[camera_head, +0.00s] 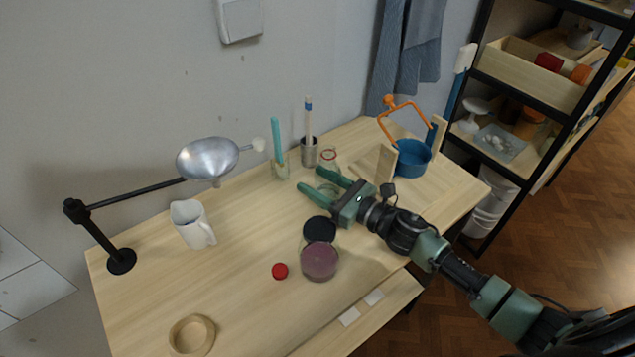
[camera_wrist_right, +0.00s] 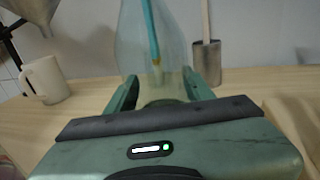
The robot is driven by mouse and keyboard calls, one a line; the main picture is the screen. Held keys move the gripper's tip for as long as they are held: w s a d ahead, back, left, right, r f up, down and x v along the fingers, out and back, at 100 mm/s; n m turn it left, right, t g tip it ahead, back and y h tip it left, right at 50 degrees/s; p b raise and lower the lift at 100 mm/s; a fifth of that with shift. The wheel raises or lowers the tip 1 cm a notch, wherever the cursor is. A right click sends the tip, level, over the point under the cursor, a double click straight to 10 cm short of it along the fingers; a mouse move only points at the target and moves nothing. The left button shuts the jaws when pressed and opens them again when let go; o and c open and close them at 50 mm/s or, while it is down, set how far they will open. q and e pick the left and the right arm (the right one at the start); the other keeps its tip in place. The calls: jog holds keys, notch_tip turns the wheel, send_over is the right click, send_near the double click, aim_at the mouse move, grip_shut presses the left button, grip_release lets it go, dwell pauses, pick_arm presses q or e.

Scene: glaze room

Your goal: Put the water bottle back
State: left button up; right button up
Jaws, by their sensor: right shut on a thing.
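The water bottle looks like a clear, nearly colourless vessel (camera_wrist_right: 150,45) in the right wrist view, standing roughly upright between my fingers. In the head view it is faint, with a reddish ring at its top (camera_head: 329,155). My right gripper (camera_head: 317,182) reaches over the back middle of the table and is shut on the bottle low on its body; the green fingers (camera_wrist_right: 160,88) flank it in the wrist view. I cannot tell whether its base touches the table. My left gripper is not in view.
Shelves (camera_head: 510,95) stand at right.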

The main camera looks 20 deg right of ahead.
aim_at(338, 195)
jog(key=shift+f, duration=0.15)
jog(key=o, duration=1.6)
jog(key=shift+r, duration=0.2)
jog(key=b+v, duration=0.3)
jog(key=v, duration=0.8)
jog(key=shift+f, duration=0.1)
jog(key=shift+s+d, duration=0.3)
jog(key=shift+s, duration=0.15)
